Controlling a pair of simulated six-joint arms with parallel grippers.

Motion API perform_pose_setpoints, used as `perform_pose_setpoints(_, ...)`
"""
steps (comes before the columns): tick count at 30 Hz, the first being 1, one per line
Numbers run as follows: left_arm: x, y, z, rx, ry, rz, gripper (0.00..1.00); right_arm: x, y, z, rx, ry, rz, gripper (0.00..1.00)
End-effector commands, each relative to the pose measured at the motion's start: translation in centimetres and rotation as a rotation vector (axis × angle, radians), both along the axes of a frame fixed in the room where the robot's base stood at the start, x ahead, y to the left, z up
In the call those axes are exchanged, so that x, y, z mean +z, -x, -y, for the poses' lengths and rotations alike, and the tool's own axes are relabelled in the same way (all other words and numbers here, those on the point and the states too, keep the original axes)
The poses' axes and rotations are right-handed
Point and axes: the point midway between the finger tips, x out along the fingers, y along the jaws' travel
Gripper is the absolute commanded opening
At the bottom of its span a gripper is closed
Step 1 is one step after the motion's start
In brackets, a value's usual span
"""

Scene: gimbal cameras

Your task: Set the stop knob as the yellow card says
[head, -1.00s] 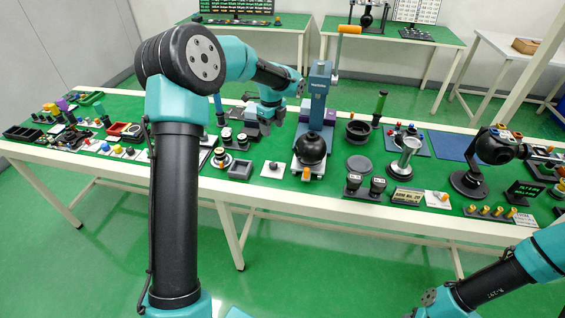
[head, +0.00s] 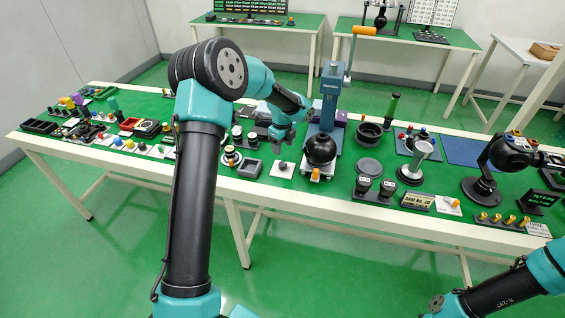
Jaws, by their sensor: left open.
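A small dark knob (head: 283,164) stands on a white square plate on the green bench, left of the press with the black ball; it may be the stop knob, but its marks are too small to read. My left gripper (head: 283,145) is open and points down just above and behind that plate, apart from the knob as far as I can tell. A pale yellow card (head: 416,200) with dark lettering stands at the front edge; its text is too small to read surely. My right arm shows only at the lower right, its gripper out of view.
A blue press (head: 328,110) with an orange-handled crank stands close right of my left gripper, with a black ball (head: 320,149) at its base. A grey square tray (head: 249,168) lies left of the knob plate. Two dark knobbed blocks (head: 375,190) stand at the front.

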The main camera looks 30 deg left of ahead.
Motion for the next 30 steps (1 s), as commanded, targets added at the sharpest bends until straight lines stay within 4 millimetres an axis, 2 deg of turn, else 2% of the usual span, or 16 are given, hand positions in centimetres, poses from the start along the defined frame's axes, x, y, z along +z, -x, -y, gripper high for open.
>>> perform_pose_setpoints(9, -5.5, 0.1, 0.0, -0.001, -0.001, -0.003, 0.61, 0.0, 0.0, 0.0, 0.0, 0.0, 0.0, 0.43)
perform_pose_setpoints(15, -8.0, 0.0, 0.0, -0.001, 0.0, 0.0, 0.61, 0.0, 0.0, 0.0, 0.0, 0.0, 0.0, 0.43)
perform_pose_setpoints(19, -8.7, 0.0, 0.0, -0.001, 0.0, 0.0, 0.61, 0.0, 0.0, 0.0, 0.0, 0.0, 0.0, 0.43)
perform_pose_setpoints(27, -8.8, 0.0, 0.0, -0.001, 0.0, 0.001, 0.61, 0.0, 0.0, 0.0, 0.0, 0.0, 0.0, 0.43)
perform_pose_setpoints(30, -8.8, 0.0, 0.0, -0.001, 0.0, 0.001, 0.53, 0.0, 0.0, 0.0, 0.0, 0.0, 0.0, 0.43)
